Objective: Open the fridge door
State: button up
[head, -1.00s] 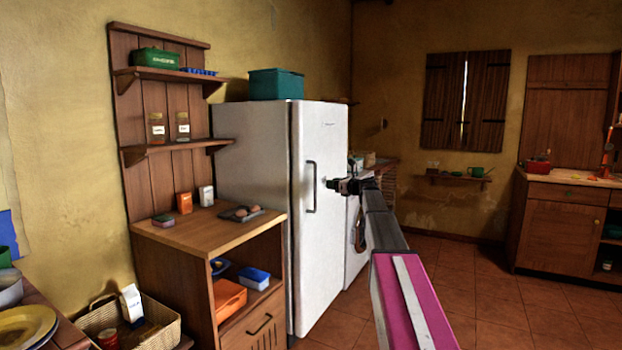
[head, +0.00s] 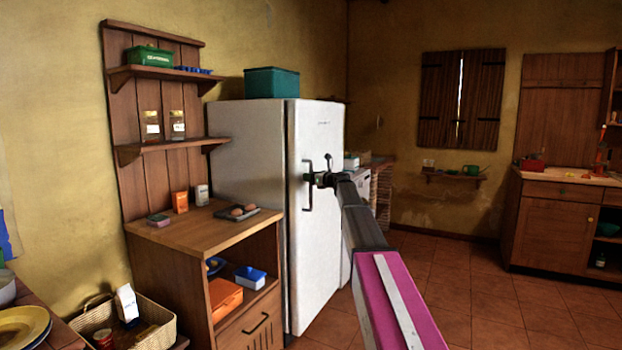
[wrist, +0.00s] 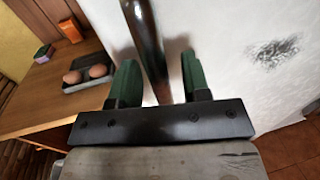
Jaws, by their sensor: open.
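The white fridge (head: 318,240) stands behind the wooden counter unit, and its door looks shut. Its dark vertical handle (head: 307,196) is on the left part of the door front. My gripper (head: 312,179) is at the handle's upper half. In the wrist view my gripper (wrist: 158,80) is open, with one green finger on each side of the handle bar (wrist: 146,40). The bar runs between the fingers, with a visible gap on both sides. Whether the bar touches the palm is hard to tell.
A wooden counter (head: 215,225) with an egg tray (head: 237,211) stands just left of the fridge. A teal box (head: 272,83) sits on top of the fridge. The tiled floor (head: 480,280) to the right is clear.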

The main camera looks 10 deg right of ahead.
grip_shut()
